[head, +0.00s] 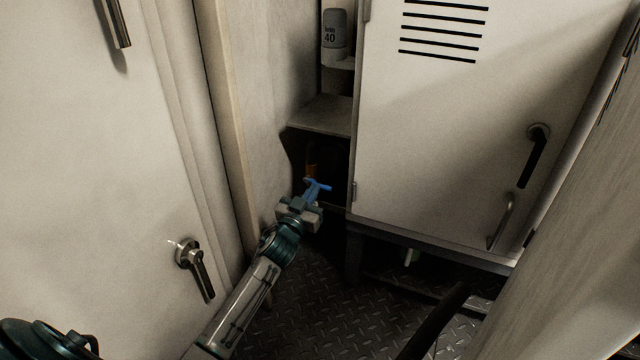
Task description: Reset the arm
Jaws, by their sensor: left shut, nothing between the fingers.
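My left arm reaches in from the bottom of the head view, and its left gripper (303,204) is shut and empty. It is low in the gap between the left wall panel and the locker. A small blue T-shaped piece (318,188) shows just beyond the gripper. I cannot tell whether the two touch. The fingertips are small and partly blend with the blue piece. My right gripper is not in view.
A pale door (110,170) with a lever handle (195,268) stands at the left. A vented locker (440,120) with a black handle (533,155) stands at the right. A shelf (325,116) is behind the gripper, with a grey bottle (335,35) above it. Metal tread floor (350,320) lies below.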

